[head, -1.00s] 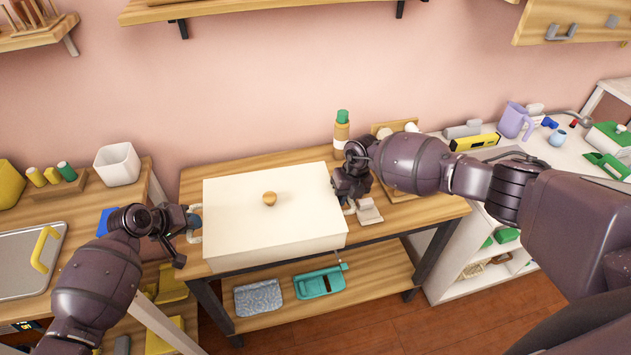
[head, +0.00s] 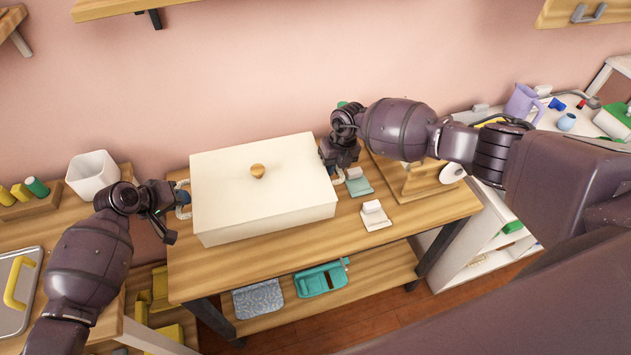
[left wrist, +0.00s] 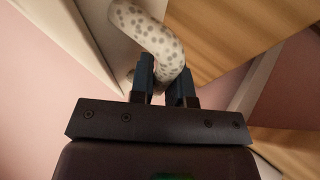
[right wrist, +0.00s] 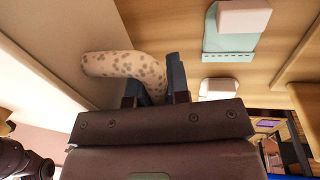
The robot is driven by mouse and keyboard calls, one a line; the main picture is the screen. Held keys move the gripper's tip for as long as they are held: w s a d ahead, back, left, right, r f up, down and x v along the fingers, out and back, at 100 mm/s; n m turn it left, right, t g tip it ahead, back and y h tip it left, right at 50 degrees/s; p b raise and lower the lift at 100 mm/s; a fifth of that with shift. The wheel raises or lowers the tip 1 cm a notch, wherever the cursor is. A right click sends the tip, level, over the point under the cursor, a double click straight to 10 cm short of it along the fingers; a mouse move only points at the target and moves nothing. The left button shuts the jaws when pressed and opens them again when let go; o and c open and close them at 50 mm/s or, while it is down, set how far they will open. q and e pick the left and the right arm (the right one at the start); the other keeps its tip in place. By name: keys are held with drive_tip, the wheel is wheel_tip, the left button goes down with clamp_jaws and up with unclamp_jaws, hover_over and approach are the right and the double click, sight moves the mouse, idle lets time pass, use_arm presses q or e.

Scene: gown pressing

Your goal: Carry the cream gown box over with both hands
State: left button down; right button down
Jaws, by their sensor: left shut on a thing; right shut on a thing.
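The cream gown box (head: 255,200), a wide lidded box with a round wooden knob (head: 257,171), is level over the wooden table between my grippers. I cannot tell whether its underside touches the tabletop. My left gripper (head: 180,200) is shut on the speckled loop handle at its left end; the handle (left wrist: 150,35) passes between the fingers in the left wrist view. My right gripper (head: 335,174) is shut on the handle at the right end; that handle (right wrist: 120,66) shows in the right wrist view. The box's far side and base are hidden.
The wooden table (head: 410,225) has bare top in front of the box. To its right are a teal pad (head: 360,187) with a white block, another white block (head: 374,213) and a wooden stand (head: 405,184). A white bin (head: 92,174) stands left. A shelf (head: 110,8) hangs above.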

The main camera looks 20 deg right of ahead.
use_arm(q)
drive_tip(key=shift+w, duration=0.45)
use_arm(e)
drive_tip(key=shift+w+r, duration=0.1)
drive_tip(key=shift+w, duration=0.4)
use_arm(q)
drive_tip(key=shift+s, duration=0.1)
use_arm(e)
drive_tip(key=shift+s, duration=0.1)
use_arm(q)
drive_tip(key=shift+f, duration=0.1)
